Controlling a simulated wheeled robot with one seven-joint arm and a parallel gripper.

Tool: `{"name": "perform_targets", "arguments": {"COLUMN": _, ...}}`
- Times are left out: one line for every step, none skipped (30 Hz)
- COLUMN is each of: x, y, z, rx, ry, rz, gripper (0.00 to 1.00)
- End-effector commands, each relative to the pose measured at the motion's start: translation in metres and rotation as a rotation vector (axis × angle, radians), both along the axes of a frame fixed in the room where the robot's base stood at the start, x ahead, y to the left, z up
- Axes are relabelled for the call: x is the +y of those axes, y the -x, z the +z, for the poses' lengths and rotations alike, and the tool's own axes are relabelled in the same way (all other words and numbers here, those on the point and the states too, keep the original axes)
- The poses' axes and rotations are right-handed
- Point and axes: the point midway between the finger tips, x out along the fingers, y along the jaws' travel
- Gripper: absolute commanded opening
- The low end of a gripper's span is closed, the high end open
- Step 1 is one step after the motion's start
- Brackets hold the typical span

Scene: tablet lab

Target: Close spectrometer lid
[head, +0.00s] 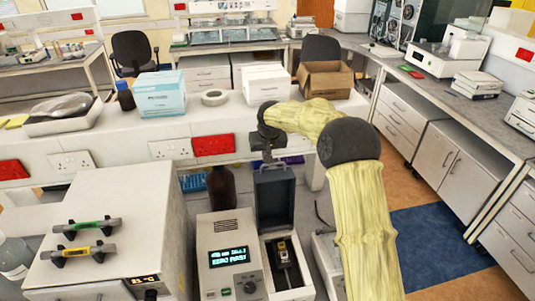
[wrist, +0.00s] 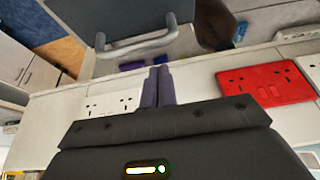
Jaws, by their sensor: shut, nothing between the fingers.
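The spectrometer (head: 228,255) is a pale box with a lit display and a knob, at the bottom middle of the head view. Its dark grey lid (head: 274,200) stands open and upright above the sample bay (head: 284,262), which holds a dark insert with a yellow mark. In the wrist view a grey panel (wrist: 115,14), apparently the lid, carries a silver handle (wrist: 138,42). My gripper (wrist: 157,70) is shut and empty, its fingertips just below this handle in that picture, apparently apart from it. In the head view my gripper (head: 268,158) is above and behind the lid; its fingers are small there.
A brown bottle (head: 221,188) and a blue rack (head: 194,182) stand behind the spectrometer. A large white box-shaped unit (head: 110,225) with green and yellow handles is at left. The bench behind carries a blue carton (head: 160,93), a white box (head: 266,83) and an open cardboard box (head: 325,80).

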Motion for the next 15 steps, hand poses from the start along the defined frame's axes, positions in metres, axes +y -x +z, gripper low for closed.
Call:
{"name": "perform_targets", "arguments": {"x": -0.001, "y": 0.005, "z": 0.003, "rx": 0.001, "ry": 0.001, "rz": 0.001, "gripper": 0.00}}
{"name": "perform_targets", "arguments": {"x": -0.002, "y": 0.007, "z": 0.003, "rx": 0.001, "ry": 0.000, "rz": 0.000, "gripper": 0.00}}
{"name": "perform_targets", "arguments": {"x": -0.003, "y": 0.010, "z": 0.002, "rx": 0.002, "ry": 0.001, "rz": 0.000, "gripper": 0.00}}
{"name": "perform_targets", "arguments": {"x": -0.003, "y": 0.012, "z": 0.002, "rx": 0.002, "ry": 0.001, "rz": 0.000, "gripper": 0.00}}
{"name": "perform_targets", "arguments": {"x": -0.004, "y": 0.014, "z": 0.002, "rx": 0.001, "ry": 0.001, "rz": 0.001, "gripper": 0.00}}
{"name": "perform_targets", "arguments": {"x": -0.005, "y": 0.017, "z": 0.001, "rx": 0.001, "ry": 0.001, "rz": 0.000, "gripper": 0.00}}
{"name": "perform_targets", "arguments": {"x": -0.005, "y": 0.018, "z": 0.001, "rx": 0.001, "ry": 0.001, "rz": 0.000, "gripper": 0.00}}
{"name": "perform_targets", "arguments": {"x": -0.006, "y": 0.019, "z": 0.001, "rx": 0.001, "ry": 0.001, "rz": 0.000, "gripper": 0.00}}
{"name": "perform_targets", "arguments": {"x": -0.006, "y": 0.020, "z": 0.000, "rx": 0.000, "ry": 0.000, "rz": 0.000, "gripper": 0.00}}
{"name": "perform_targets", "arguments": {"x": -0.006, "y": 0.021, "z": 0.000, "rx": 0.000, "ry": 0.000, "rz": -0.001, "gripper": 0.00}}
{"name": "perform_targets", "arguments": {"x": -0.006, "y": 0.021, "z": 0.000, "rx": 0.000, "ry": 0.000, "rz": -0.001, "gripper": 0.00}}
{"name": "perform_targets", "arguments": {"x": -0.006, "y": 0.022, "z": -0.001, "rx": 0.000, "ry": 0.000, "rz": -0.001, "gripper": 0.00}}
{"name": "perform_targets", "arguments": {"x": -0.006, "y": 0.022, "z": -0.001, "rx": 0.000, "ry": 0.000, "rz": -0.001, "gripper": 0.00}}
{"name": "perform_targets", "arguments": {"x": -0.006, "y": 0.022, "z": -0.001, "rx": 0.000, "ry": 0.000, "rz": -0.001, "gripper": 0.00}}
{"name": "perform_targets", "arguments": {"x": -0.006, "y": 0.022, "z": -0.001, "rx": 0.000, "ry": 0.000, "rz": -0.001, "gripper": 0.00}}
